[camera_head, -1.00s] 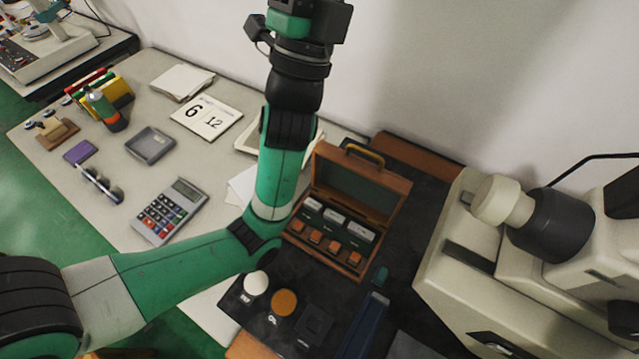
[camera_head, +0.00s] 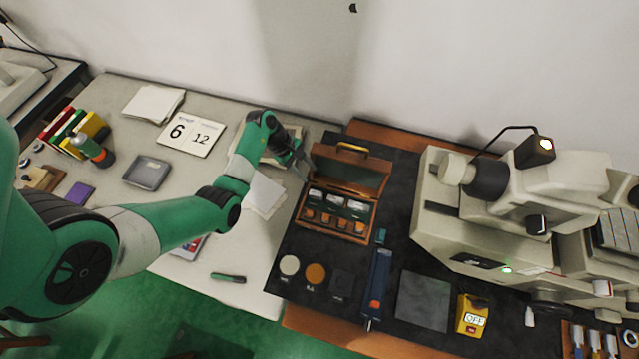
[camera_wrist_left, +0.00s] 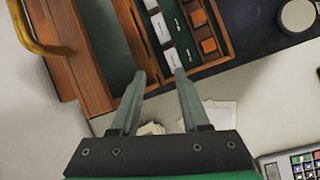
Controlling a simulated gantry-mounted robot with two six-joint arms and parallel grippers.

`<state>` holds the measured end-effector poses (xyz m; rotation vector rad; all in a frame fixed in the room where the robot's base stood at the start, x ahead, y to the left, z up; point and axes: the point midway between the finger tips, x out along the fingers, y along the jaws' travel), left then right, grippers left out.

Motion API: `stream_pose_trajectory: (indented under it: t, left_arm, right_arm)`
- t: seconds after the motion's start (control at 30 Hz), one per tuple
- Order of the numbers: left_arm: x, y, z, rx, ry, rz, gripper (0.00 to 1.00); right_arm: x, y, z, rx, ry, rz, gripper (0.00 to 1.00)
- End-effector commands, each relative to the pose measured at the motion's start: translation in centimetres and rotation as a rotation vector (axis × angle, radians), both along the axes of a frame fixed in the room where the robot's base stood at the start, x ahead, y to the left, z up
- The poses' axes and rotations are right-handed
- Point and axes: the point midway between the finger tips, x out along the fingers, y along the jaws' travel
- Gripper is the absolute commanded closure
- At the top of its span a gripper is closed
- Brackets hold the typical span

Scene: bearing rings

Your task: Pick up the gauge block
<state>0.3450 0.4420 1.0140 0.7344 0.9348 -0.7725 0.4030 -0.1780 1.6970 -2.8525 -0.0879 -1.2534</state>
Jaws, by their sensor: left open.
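An open wooden case (camera_head: 365,174) with a raised lid and brass handle stands on the dark mat. Inside is a row of pale, label-like pieces (camera_head: 336,201) and a front row of small orange-brown blocks (camera_head: 326,217). I cannot tell which piece is the gauge block. The left wrist view shows the pale pieces (camera_wrist_left: 162,27) and the orange-brown blocks (camera_wrist_left: 208,45) up close. My left gripper (camera_head: 305,168) is at the case's left side. In the left wrist view, its fingers (camera_wrist_left: 160,74) are apart with nothing between them, below the case in the picture. My right gripper is not in view.
A beige microscope (camera_head: 440,215) stands right of the case. On the mat's front lie white and orange discs (camera_head: 316,274), a blue tool (camera_head: 377,285), a grey plate (camera_head: 423,301) and a yellow OFF block (camera_head: 472,315). A calendar (camera_head: 191,136) and papers lie left.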

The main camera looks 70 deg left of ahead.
Motion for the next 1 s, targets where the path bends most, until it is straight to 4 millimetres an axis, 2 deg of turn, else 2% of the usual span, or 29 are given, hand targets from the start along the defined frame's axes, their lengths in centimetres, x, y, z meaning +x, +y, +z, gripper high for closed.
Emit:
stream_pose_trajectory:
  t: [0.03, 0.07, 0.17, 0.27, 0.53, 0.77, 1.0]
  left_arm:
    - [-1.4, 0.0, -0.2, -0.008, 0.042, -0.007, 0.54]
    - [-1.9, 0.0, -0.5, -0.01, 0.058, -0.011, 0.54]
    - [-2.4, -0.1, -0.9, -0.012, 0.077, -0.016, 0.54]
    - [-2.1, -0.3, -1.6, -0.012, 0.075, -0.017, 0.54]
    - [-0.6, -1.5, -6.2, -0.012, 0.074, -0.018, 0.54]
    - [-0.1, -1.7, -6.9, -0.009, 0.071, -0.016, 0.54]
    - [1.0, -2.4, -10.7, -0.012, 0.072, -0.016, 0.54]
  right_arm:
    - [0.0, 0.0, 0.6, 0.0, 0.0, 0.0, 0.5]
    - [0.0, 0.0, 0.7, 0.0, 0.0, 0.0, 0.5]
    - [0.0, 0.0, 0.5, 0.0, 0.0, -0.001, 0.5]
    - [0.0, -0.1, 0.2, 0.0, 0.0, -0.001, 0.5]
    - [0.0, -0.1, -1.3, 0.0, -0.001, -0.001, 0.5]
    - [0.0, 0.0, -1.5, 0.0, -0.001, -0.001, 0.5]
    - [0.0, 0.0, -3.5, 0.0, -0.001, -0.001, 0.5]
